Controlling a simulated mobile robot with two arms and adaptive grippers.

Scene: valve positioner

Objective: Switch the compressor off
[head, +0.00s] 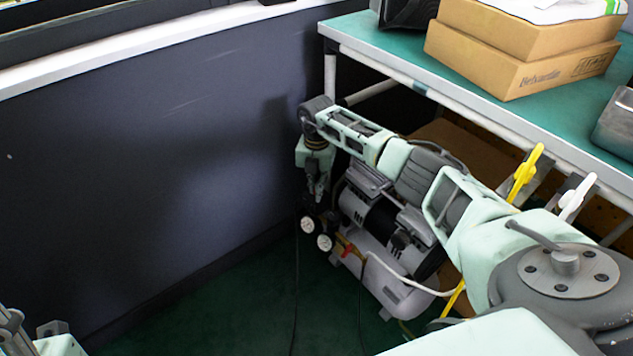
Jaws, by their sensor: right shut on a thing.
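The compressor (402,287) is a light grey tank with a dark and silver motor on top. It stands on the floor beside the dark wall, partly under the bench. Two round white-faced gauges (316,234) sit at its left end, near a red and yellow fitting (346,249). My right gripper (318,200) points down at this end, just above the gauges. It is shut on a small part there, which looks like the compressor's switch; the fingers hide most of it. My right arm covers part of the motor. Only a piece of my left arm shows at the lower left.
A green-topped bench (375,42) bears cardboard boxes (520,62) and a grey container (615,122). A yellow handle (526,172) and a white handle (576,197) stand at its front edge. Hoses and cables hang by the compressor. The green floor (235,310) at left is clear.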

